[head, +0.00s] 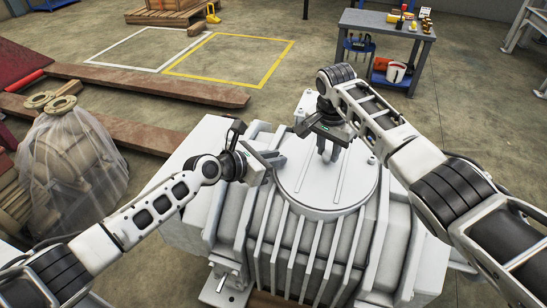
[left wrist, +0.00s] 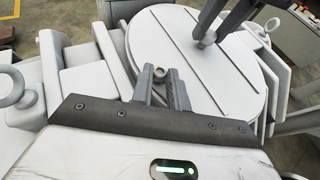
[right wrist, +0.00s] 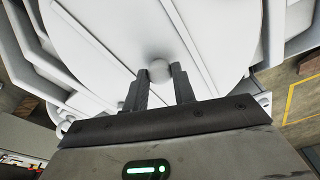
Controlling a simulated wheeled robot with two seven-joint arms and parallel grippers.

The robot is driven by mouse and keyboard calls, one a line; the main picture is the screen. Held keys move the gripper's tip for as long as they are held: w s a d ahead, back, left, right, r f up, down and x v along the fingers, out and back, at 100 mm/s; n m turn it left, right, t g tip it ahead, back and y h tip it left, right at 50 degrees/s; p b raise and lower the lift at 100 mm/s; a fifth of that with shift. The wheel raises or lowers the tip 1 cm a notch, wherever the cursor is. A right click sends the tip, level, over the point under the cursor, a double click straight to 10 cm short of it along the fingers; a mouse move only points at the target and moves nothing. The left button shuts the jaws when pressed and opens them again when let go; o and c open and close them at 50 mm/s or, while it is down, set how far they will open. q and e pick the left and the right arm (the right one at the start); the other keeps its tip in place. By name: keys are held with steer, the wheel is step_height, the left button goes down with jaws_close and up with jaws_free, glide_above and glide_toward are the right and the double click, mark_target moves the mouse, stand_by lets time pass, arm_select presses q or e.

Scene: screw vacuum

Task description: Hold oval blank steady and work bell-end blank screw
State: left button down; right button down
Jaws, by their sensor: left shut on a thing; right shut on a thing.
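The oval blank (head: 335,192) is a flat, light grey oval cover with raised ribs, on top of the large grey pump casing. My right gripper (head: 328,150) points down and is shut on a small round knob (right wrist: 160,71) on the oval blank. My left gripper (head: 275,160) reaches in from the left, beside the cover's left edge. In the left wrist view its fingers are shut on a small grey screw (left wrist: 159,73), which I take for the bell-end blank screw. Its lower part is hidden by the fingers. The oval blank also shows in the left wrist view (left wrist: 195,65).
The ribbed pump casing (head: 262,235) fills the middle. A tool cart (head: 385,30) stands at the back right. Plastic-wrapped parts (head: 70,165) stand at the left beside wooden beams (head: 150,83). Open floor with a yellow outline (head: 280,62) lies behind.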

arm_select(q)
steer(key=shift+w+a+m+g+h, duration=0.2)
steer(key=shift+m+g+h, duration=0.25)
steer(key=shift+m+g, duration=0.3)
steer(key=shift+w+a+m+g+h, duration=0.15)
steer(key=shift+m+g+h, duration=0.25)
steer(key=shift+m+g, duration=0.4)
steer(key=shift+w+a+m+g+h, duration=0.1)
steer(key=shift+w+m+g+h, duration=0.1)
steer(key=shift+m+g+h, duration=0.4)
steer(key=shift+f+m+g, duration=0.1)
steer(key=shift+m+g, duration=0.35)
steer(key=shift+g, duration=0.1)
steer(key=shift+d, duration=0.1)
steer(key=shift+s, duration=0.1)
steer(key=c, duration=1.3)
jaws_free()
steer(key=shift+c, duration=0.2)
steer(key=v, duration=1.2)
